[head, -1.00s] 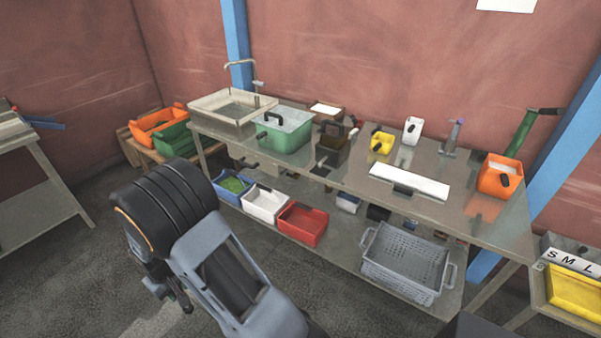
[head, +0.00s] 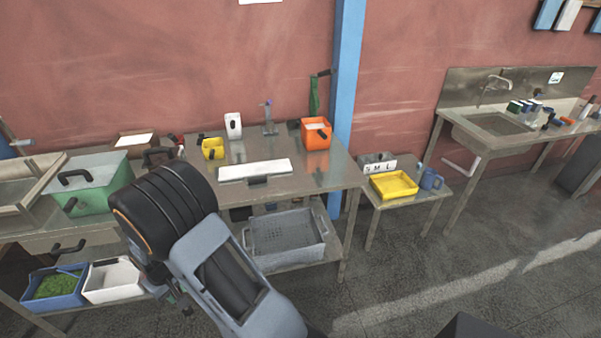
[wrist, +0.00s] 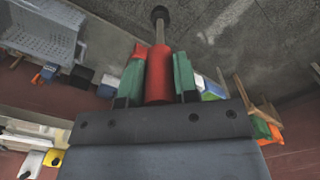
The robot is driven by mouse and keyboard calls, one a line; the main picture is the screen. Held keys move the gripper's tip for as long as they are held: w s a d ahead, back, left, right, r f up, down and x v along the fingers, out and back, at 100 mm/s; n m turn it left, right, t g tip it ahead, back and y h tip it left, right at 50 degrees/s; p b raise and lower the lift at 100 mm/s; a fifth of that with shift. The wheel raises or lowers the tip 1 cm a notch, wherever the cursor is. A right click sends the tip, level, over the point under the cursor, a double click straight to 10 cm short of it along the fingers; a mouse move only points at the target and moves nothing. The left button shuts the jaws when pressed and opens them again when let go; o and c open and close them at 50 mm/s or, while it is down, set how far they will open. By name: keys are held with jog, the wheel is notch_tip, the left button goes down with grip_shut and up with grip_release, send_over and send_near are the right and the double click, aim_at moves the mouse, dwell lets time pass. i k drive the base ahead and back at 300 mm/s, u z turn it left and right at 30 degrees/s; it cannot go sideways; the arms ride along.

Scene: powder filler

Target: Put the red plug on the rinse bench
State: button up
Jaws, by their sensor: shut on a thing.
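In the wrist view my gripper (wrist: 158,68) is shut on the red plug (wrist: 159,88), a red cylinder with a grey stem and a dark round end. The green-lined fingers press on both sides of it. In the head view the plug cannot be made out and my arm fills the lower left. A steel bench with a sink and tap, which fits the rinse bench (head: 467,146), stands against the wall at the far right. Its sink is at the left, and bottles and small items stand on its right half. My gripper is well away from it.
A steel worktable (head: 333,173) holds an orange bin (head: 315,137), a yellow bin and a white board, with a grey crate (head: 285,240) below. A low side table (head: 430,196) carries a yellow tray (head: 393,186) and blue mug.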

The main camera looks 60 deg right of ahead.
aim_at(284, 175)
jog(key=z, duration=1.2)
jog(key=i, duration=0.2)
jog(key=z, duration=0.05)
